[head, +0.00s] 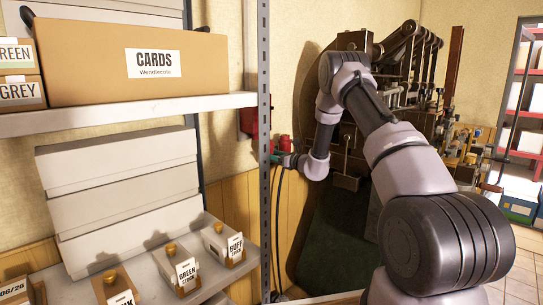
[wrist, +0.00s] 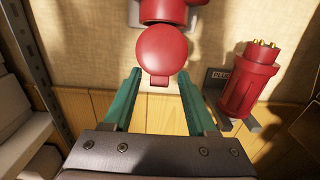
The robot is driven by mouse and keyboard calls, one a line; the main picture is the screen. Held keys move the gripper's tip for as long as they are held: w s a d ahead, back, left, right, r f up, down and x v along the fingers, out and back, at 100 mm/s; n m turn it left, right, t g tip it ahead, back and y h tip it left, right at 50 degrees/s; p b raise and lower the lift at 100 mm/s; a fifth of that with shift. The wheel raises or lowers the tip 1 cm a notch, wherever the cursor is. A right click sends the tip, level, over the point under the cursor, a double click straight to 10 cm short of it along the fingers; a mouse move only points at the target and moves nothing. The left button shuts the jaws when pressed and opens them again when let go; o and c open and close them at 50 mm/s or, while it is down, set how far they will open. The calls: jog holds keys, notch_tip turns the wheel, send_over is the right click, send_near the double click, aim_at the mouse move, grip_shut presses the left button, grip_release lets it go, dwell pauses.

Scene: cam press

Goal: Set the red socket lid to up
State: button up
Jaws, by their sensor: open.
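The red socket lid (wrist: 164,52) is a round disc with a small tab at its lower edge. In the wrist view it shows face-on, just below the red socket body (wrist: 166,10) on the wall, which is cut off by the top edge. My gripper (wrist: 159,74) is open, with one green finger on each side of the lid's lower part and tab. I see no clear contact. In the head view my gripper (head: 279,158) is small, beside the red parts at the wall, and the lid's pose is hard to make out there.
A red plug (wrist: 249,92) with gold pins stands upright in a labelled holder right of my gripper. A grey shelf post (head: 264,150) stands close on the left, with boxes on its shelves. A dark machine (head: 345,120) stands behind my arm.

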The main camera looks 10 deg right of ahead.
jog(key=shift+w+a, duration=0.2)
jog(key=shift+w, duration=0.05)
